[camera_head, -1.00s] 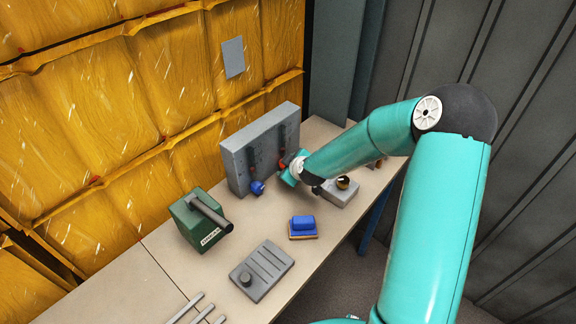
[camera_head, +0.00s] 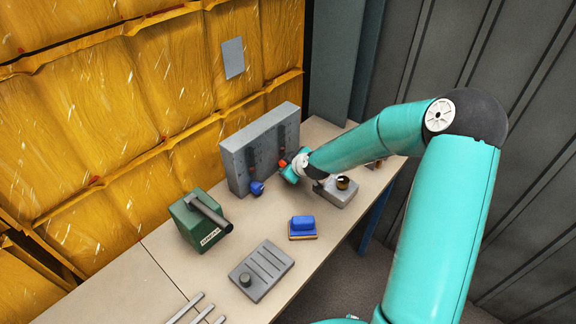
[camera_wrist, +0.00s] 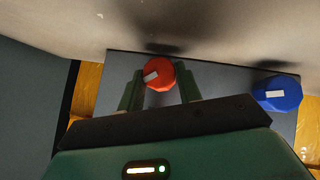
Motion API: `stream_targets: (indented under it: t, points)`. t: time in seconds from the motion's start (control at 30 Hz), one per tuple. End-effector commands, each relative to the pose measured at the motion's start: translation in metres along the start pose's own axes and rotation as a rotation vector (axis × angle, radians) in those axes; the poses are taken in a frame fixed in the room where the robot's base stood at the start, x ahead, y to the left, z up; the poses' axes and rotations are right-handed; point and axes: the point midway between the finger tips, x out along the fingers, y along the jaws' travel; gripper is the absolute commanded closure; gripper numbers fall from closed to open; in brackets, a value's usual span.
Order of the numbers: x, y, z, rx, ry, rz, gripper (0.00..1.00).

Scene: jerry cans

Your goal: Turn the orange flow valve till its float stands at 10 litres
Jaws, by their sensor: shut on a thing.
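The orange flow valve (camera_wrist: 160,73) is a round knob with a white pointer mark, on the grey panel (camera_wrist: 210,80). In the wrist view my gripper (camera_wrist: 160,87) has one finger on each side of the knob, shut on it. The pointer mark slants a little, lower at its left end. In the head view the orange knob (camera_head: 282,163) shows just beside my gripper (camera_head: 290,170) at the front of the grey gauge block (camera_head: 235,160). The dark gauge strip above it is too small to read, so I cannot tell the float's level.
A blue knob (camera_wrist: 278,93) is to the right in the wrist view.

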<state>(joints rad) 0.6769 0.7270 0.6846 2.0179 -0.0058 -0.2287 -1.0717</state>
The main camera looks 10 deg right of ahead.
Motion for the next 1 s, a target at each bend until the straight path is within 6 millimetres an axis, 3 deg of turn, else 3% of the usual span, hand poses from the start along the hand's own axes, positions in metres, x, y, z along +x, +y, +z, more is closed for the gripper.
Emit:
stream_targets:
  t: [1.0]
  points:
    - [0.0041,0.0109,0.004,0.629,0.002,-0.627,0.88]
